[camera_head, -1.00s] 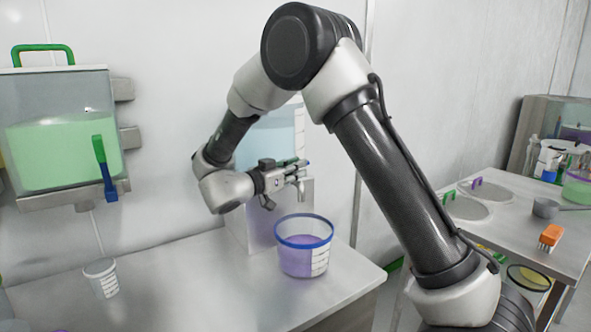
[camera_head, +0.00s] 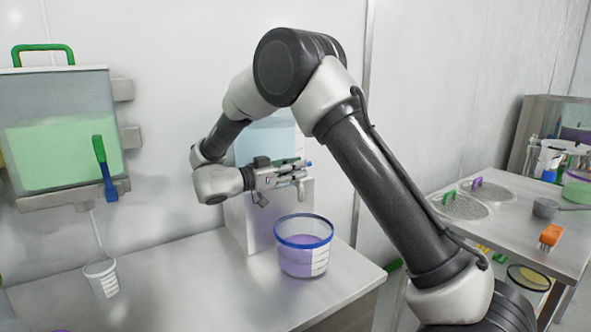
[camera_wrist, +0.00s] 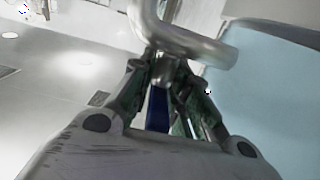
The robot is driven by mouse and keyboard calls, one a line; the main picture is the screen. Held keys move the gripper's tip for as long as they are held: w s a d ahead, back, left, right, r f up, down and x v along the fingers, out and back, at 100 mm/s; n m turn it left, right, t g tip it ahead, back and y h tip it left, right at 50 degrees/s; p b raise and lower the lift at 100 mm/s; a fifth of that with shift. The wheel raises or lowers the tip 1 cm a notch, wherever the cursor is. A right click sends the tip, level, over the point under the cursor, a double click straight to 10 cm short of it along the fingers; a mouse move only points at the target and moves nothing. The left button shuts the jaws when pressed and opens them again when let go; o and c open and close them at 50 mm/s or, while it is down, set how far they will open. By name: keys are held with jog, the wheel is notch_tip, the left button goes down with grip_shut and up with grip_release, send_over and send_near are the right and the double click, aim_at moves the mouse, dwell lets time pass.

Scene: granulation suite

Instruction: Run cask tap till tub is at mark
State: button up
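The cask (camera_head: 266,142), with pale blue contents, stands on a white stand (camera_head: 262,225) against the back wall, partly behind my arm. Its metal tap spout (camera_head: 300,190) points down over the tub; it also shows close in the wrist view (camera_wrist: 190,42). My gripper (camera_head: 296,169) is at the tap, its fingers (camera_wrist: 165,85) drawn in on either side of a blue tap lever (camera_wrist: 157,108). They look shut on it. The clear blue-rimmed tub (camera_head: 304,229) stands upright below, partly filled with purple liquid. Its white scale is too small to read, and no stream is discernible.
A small white cup (camera_head: 101,279) stands at the counter's left. A tank of green liquid (camera_head: 60,135) hangs on the left wall. The steel counter (camera_head: 180,285) is clear between cup and tub. A side table at right holds an orange brush (camera_head: 550,236) and a scoop (camera_head: 546,208).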

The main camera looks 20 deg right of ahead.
jog(key=o, duration=0.3)
jog(key=shift+o, duration=0.2)
jog(key=v, duration=1.2)
jog(key=shift+s, duration=0.1)
